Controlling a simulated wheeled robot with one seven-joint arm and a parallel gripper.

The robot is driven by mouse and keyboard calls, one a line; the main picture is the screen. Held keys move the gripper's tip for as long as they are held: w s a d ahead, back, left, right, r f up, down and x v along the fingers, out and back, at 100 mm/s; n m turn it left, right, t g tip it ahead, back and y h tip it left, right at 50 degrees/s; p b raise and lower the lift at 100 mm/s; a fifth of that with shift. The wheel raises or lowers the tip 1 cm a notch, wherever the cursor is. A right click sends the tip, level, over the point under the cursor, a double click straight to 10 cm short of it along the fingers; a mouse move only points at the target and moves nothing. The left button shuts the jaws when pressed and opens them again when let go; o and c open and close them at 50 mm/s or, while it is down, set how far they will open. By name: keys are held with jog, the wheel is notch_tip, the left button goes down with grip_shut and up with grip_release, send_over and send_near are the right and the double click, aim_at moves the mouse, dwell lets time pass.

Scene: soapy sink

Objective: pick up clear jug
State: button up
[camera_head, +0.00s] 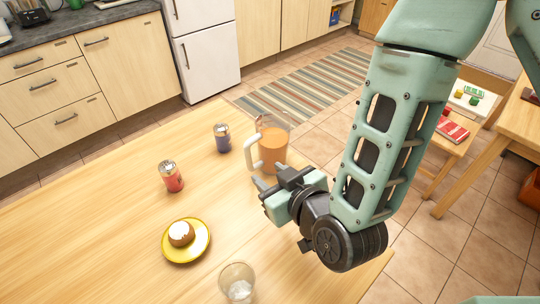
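The clear jug (273,147) stands upright near the far right part of the wooden table, with orange drink inside and a pale handle on its left side. My gripper (268,177) is just in front of the jug, at about the height of its lower part in the picture. I cannot tell whether a finger touches the jug. The jug's lower right part is close to or behind the gripper.
The table's right edge runs beneath my arm. The table's left part is clear.

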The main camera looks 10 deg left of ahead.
aim_at(250, 159)
jog(key=p+x, duration=0.3)
jog(key=x, duration=0.7)
jog(key=shift+r+p, duration=0.2)
jog(key=shift+p, duration=0.15)
jog(key=shift+w+a+f, duration=0.25)
jog(key=shift+w, duration=0.1)
grip_shut()
